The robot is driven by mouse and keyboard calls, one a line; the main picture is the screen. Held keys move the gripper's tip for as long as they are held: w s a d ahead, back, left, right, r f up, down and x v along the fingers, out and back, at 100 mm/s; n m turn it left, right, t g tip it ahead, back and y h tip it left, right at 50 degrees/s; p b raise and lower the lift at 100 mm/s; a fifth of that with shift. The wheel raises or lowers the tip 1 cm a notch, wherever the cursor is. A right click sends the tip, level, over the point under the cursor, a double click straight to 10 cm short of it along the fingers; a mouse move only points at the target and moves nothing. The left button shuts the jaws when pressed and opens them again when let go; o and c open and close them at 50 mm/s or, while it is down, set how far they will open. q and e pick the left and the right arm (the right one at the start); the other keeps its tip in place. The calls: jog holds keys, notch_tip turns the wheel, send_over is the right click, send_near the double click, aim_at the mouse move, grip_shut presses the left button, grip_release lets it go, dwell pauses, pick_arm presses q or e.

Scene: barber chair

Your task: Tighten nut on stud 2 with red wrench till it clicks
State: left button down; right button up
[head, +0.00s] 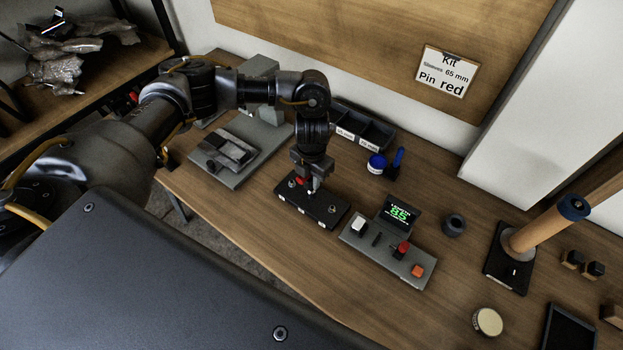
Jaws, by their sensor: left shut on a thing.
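My left gripper (314,184) points down over a black block (322,209) on the wooden bench. The block has several studs or fittings on top and pale marks along its front side. The left gripper is shut, with a small red piece, seemingly the red wrench (300,181), showing at the left of its fingertips. Most of this piece is hidden by the fingers. The nut and the stud numbers are too small to make out. My right gripper is not in view.
Right of the block stands a grey panel (386,250) with a lit display (401,213), a red knob (403,248) and an orange button (417,270). Behind are dark bins (365,129) and a blue-lidded jar (376,164). A grey fixture (228,152) lies left.

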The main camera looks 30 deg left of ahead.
pick_arm(q)
jog(key=shift+m+b, duration=0.35)
jog(key=shift+m, duration=0.85)
